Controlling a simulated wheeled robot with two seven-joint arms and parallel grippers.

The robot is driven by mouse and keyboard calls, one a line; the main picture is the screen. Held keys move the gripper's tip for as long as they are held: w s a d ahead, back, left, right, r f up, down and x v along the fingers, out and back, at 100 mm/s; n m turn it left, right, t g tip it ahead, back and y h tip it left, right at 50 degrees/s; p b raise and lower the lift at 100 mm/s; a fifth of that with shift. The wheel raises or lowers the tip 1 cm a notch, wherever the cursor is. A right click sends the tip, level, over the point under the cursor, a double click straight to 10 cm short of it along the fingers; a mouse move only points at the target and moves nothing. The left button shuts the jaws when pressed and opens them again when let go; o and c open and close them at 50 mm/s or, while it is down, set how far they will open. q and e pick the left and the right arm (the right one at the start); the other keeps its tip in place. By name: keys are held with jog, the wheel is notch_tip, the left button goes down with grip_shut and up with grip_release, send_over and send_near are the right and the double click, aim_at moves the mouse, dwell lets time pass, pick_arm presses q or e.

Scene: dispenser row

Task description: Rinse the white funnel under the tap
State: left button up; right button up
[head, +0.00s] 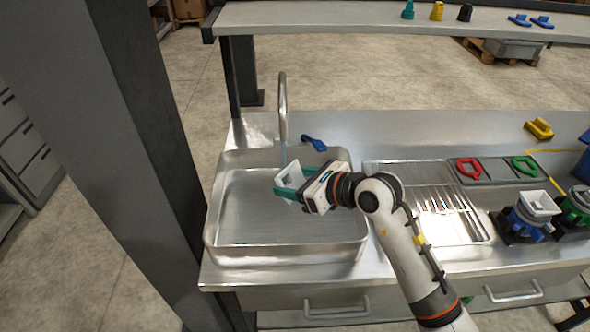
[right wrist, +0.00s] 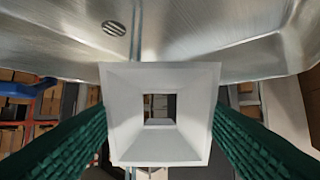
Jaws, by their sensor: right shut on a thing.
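The white funnel (head: 291,174) is held over the sink (head: 225,225), near the tap (head: 283,105). In the right wrist view the funnel (right wrist: 128,95) fills the middle, its square mouth facing the camera. My right gripper (head: 289,187) is shut on it, with green fingers on both sides. A thin pale line, which looks like running water, drops from the tap to the funnel's edge in the head view. It also passes behind the funnel's rim in the right wrist view. I cannot tell how much of it touches the funnel. My left gripper is out of view.
Right of the sink are a wire rack (head: 440,225) and a tray with red (head: 468,168) and green (head: 525,166) handled items. A blue dispenser (head: 525,222) carries another white funnel-shaped top. A dark post stands left; a shelf runs along the back.

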jog(key=s, duration=0.1)
jog(key=s+p, duration=0.1)
jog(key=s, duration=0.1)
jog(key=s+r+p, duration=0.1)
jog(key=s, duration=0.1)
jog(key=shift+s, duration=0.25)
jog(key=shift+f, duration=0.1)
